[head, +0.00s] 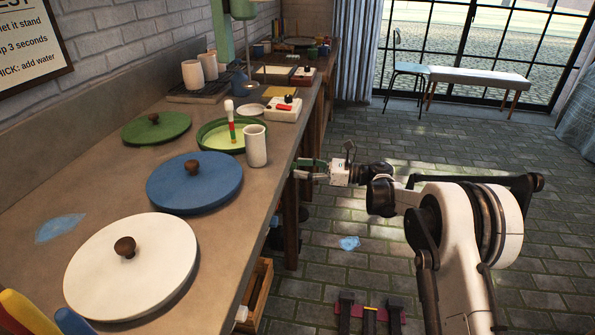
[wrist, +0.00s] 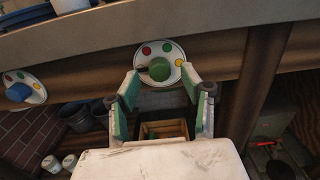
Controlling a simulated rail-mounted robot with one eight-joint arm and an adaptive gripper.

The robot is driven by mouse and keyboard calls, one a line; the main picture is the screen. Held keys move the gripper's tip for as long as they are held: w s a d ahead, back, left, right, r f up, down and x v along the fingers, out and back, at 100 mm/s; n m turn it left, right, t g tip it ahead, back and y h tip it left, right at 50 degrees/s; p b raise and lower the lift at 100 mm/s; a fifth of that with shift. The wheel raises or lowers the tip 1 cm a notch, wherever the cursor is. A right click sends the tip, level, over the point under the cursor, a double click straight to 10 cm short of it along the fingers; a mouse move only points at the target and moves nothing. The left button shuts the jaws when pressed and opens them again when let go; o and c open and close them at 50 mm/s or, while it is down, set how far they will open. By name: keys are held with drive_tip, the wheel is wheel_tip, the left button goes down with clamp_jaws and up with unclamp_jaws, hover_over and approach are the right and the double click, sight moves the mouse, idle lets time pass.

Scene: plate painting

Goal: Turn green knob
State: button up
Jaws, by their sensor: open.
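In the wrist view, the green knob (wrist: 159,69) sits on a round white dial plate (wrist: 172,48) with red, yellow and green dots, on the bench front below the worktop edge. My gripper (wrist: 162,84) is open, with its two green-padded fingers on either side of the knob's lower part. I cannot tell whether the pads touch it. In the head view, my gripper (head: 300,170) reaches left to the bench's front edge. The knob is hidden in that view.
A blue knob (wrist: 18,92) on a similar dial is at the left. The worktop (head: 240,192) overhangs the bench front and carries blue (head: 225,190), white (head: 165,240) and green (head: 172,126) lids. A wooden crate (wrist: 165,130) and dark buckets (wrist: 80,119) are below.

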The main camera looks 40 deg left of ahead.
drive_tip(key=shift+x, duration=0.85)
clamp_jaws()
